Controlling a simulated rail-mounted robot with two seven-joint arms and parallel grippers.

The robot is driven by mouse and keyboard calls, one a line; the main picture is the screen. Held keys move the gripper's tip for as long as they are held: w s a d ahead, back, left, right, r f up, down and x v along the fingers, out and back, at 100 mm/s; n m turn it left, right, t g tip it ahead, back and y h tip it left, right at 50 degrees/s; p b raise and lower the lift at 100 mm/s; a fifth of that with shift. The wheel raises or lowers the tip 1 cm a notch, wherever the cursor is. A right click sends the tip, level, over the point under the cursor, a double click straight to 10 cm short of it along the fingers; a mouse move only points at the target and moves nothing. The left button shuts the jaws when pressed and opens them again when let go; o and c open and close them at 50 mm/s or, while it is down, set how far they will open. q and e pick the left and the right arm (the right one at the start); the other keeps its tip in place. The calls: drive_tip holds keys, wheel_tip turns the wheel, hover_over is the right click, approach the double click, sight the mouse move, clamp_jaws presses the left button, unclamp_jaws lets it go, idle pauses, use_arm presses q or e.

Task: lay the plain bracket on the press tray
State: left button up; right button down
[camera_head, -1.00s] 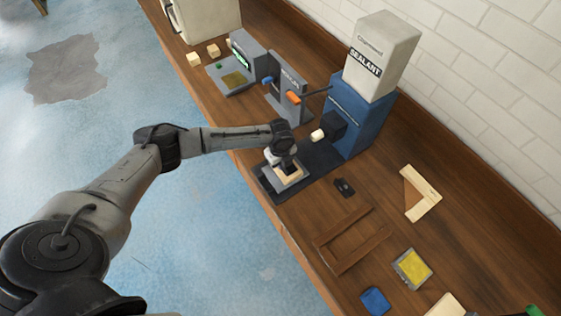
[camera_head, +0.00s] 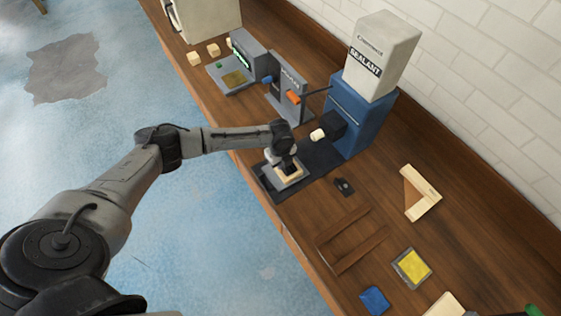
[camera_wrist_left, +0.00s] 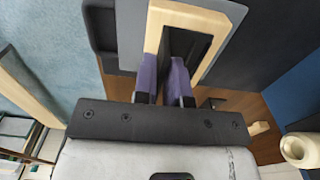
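A light wooden piece (camera_head: 288,176) lies over a small grey tray on the dark base (camera_head: 318,160) in front of the blue sealant machine. My left gripper (camera_head: 287,166) is lowered right above it. In the left wrist view the piece (camera_wrist_left: 216,50) shows as a light wooden frame edge around a dark middle. The two purple fingertips of my left gripper (camera_wrist_left: 165,75) stand apart with something dark between them; whether they grip it is unclear. An L-shaped light wooden bracket (camera_head: 428,200) lies apart on the bench at the right. My right gripper is out of view.
The blue machine (camera_head: 355,115) stands behind the tray. A grey press with an orange handle (camera_head: 290,98) is to its left. A brown wooden frame (camera_head: 350,240), a yellow pad (camera_head: 412,268) and a blue block (camera_head: 374,300) lie on the bench at lower right.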

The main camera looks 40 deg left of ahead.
use_arm(q)
drive_tip(key=o, duration=0.4)
wheel_tip(320, 180, up, 14)
drive_tip(key=shift+b, duration=0.3)
idle(0.4)
drive_tip(key=shift+d+f, duration=0.1)
drive_tip(key=shift+f, duration=0.05)
idle(0.3)
drive_tip(key=s+d+f+n+t+h, duration=0.1)
drive_tip(key=s+d+f+n, duration=0.35)
drive_tip(key=s+d, duration=0.45)
drive_tip(key=s+d+f+n+t+h, duration=0.2)
drive_tip(key=s+d+f+n, duration=0.25)
drive_tip(key=s+d, duration=0.45)
drive_tip(key=s+a+r+n+y, duration=0.1)
drive_tip(key=s+a+n, duration=0.2)
drive_tip(key=s+n, duration=0.2)
drive_tip(key=s+a+n+y, duration=0.2)
drive_tip(key=s+a+n, duration=0.15)
drive_tip(key=s, duration=0.25)
wheel_tip(320, 180, up, 14)
drive_tip(key=n+p, duration=0.1)
drive_tip(key=p, duration=1.3)
drive_tip(key=shift+w+d+t, duration=0.15)
drive_tip(key=shift+d+t, duration=0.05)
drive_tip(key=shift+t, duration=0.1)
